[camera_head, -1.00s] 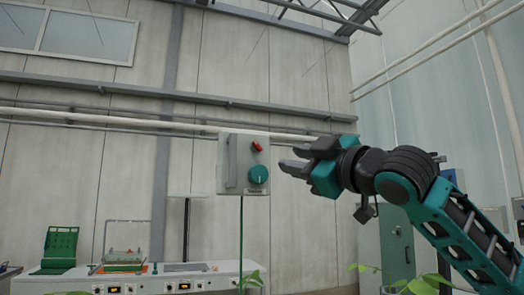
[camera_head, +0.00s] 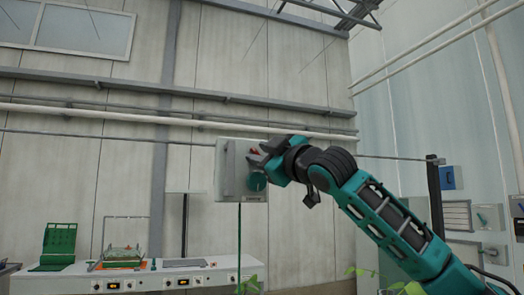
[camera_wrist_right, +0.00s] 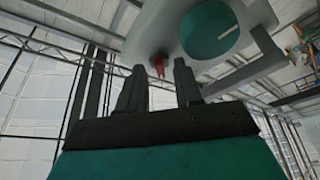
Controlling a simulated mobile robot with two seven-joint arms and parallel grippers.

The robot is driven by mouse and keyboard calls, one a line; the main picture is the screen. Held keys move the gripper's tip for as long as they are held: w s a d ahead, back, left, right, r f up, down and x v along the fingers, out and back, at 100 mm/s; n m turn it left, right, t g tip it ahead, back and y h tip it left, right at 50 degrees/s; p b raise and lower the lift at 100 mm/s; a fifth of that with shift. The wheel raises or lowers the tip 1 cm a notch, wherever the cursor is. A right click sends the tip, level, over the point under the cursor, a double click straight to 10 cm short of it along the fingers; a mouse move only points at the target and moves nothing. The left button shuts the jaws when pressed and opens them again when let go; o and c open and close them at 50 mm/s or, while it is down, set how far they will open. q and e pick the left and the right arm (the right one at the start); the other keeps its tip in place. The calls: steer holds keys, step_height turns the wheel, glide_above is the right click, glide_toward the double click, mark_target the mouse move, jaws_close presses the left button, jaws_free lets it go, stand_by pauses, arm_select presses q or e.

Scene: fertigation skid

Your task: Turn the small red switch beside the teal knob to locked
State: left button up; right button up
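The small red switch (camera_head: 254,152) is on the grey control box (camera_head: 228,190), above the teal knob (camera_head: 257,181), in the head view. My right gripper (camera_head: 258,160) is in front of the box's right side and partly covers the switch and the knob. In the right wrist view the red switch (camera_wrist_right: 159,65) shows between the two fingertips (camera_wrist_right: 158,75) of my right gripper, just beyond them. The fingers are apart with a gap between them. The teal knob (camera_wrist_right: 209,30) is above and right of the fingers there. My left gripper is not in view.
A white bench (camera_head: 150,280) with green and orange equipment stands low at the left. The space left of the box is free.

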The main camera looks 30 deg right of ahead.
steer(key=shift+c, duration=0.4)
jaws_close()
steer(key=shift+w, duration=0.1)
